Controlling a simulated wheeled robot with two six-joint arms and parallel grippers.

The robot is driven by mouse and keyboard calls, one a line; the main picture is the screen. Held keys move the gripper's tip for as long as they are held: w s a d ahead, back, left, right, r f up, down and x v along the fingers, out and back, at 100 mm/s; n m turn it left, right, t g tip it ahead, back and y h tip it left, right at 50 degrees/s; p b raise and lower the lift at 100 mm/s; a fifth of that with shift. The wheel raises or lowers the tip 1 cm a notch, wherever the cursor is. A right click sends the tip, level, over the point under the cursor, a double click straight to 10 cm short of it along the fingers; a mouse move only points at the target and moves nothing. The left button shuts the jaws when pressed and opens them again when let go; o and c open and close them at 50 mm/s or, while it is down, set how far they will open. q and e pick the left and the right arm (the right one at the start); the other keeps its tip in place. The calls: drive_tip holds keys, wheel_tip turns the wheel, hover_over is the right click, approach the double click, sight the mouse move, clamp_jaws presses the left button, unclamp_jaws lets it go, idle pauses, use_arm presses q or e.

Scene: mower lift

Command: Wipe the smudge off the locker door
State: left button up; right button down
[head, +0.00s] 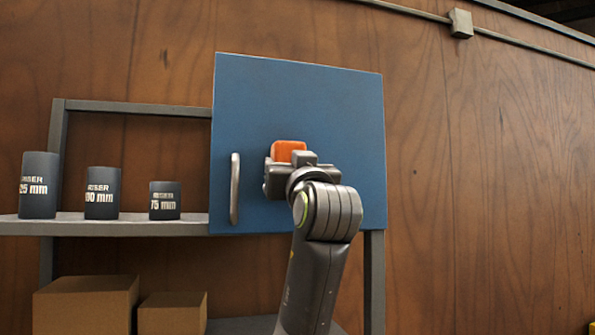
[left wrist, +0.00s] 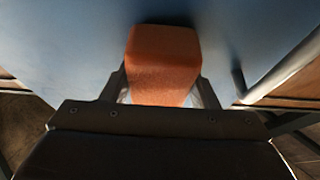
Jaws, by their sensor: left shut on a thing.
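The blue locker door (head: 340,110) is shut, with a grey vertical handle (head: 235,188) at its left side. My left gripper (head: 290,160) is in front of the middle of the door, right of the handle. It is shut on an orange sponge (head: 289,150). In the left wrist view the sponge (left wrist: 162,60) sits between both fingers, its far end at or very near the blue door face (left wrist: 70,40). I cannot tell for certain whether it touches. No smudge shows on the visible door; the gripper and arm hide part of it. My right gripper is not in view.
Several dark riser cylinders (head: 103,193) stand on the grey shelf (head: 120,226) left of the door. Two cardboard boxes (head: 85,305) sit below it. A wooden wall (head: 480,190) is behind, with a conduit box (head: 460,23) at the upper right.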

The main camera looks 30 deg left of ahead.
use_arm(q)
drive_tip(key=shift+w+d, duration=0.1)
drive_tip(key=s+d+b, duration=0.2)
drive_tip(key=s+d, duration=0.2)
drive_tip(key=shift+d, duration=0.3)
idle(0.4)
drive_tip(key=shift+s+d+b, duration=0.6)
drive_tip(key=shift+s+d, duration=0.35)
drive_tip(key=shift+d, duration=0.2)
drive_tip(key=shift+a, duration=0.1)
